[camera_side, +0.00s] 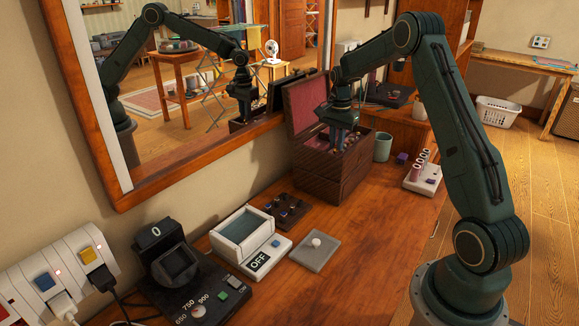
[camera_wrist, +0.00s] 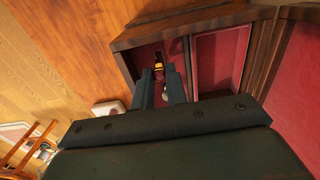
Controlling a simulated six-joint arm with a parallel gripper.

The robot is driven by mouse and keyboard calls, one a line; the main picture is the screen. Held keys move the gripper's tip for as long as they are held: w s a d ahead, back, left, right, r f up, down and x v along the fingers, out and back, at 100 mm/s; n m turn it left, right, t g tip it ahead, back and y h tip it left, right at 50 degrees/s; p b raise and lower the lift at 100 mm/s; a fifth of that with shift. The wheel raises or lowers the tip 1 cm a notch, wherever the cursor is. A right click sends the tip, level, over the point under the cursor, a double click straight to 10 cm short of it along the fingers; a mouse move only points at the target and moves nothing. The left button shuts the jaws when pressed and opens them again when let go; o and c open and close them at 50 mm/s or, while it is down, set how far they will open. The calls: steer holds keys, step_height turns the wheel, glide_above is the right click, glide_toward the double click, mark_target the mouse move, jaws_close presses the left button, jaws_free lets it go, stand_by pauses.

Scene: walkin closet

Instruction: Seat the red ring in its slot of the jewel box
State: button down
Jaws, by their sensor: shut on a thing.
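The jewel box (camera_side: 320,172) is dark wood, with its lid (camera_side: 305,100) open and a red lining. My gripper (camera_side: 338,138) points down into its open top in the side view. In the wrist view my gripper (camera_wrist: 160,75) is over a red-lined compartment beside a divider. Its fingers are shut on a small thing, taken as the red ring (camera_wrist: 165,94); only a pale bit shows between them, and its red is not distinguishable. A small yellow and dark piece (camera_wrist: 158,66) shows at the fingertips. The slot is hidden.
A green cup (camera_side: 382,147) and a pale stand with rings (camera_side: 423,178) stand right of the box. A dark tray (camera_side: 287,210), a device marked OFF (camera_side: 258,262) and a grey plate (camera_side: 314,252) lie in front. The mirror (camera_side: 175,185) is behind.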

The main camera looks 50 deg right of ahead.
steer(key=shift+f, duration=1.2)
stand_by(2.5)
steer(key=c, duration=1.3)
jaws_free()
steer(key=shift+r, duration=0.1)
step_height(320, 180, up, 14)
steer(key=shift+f, duration=0.15)
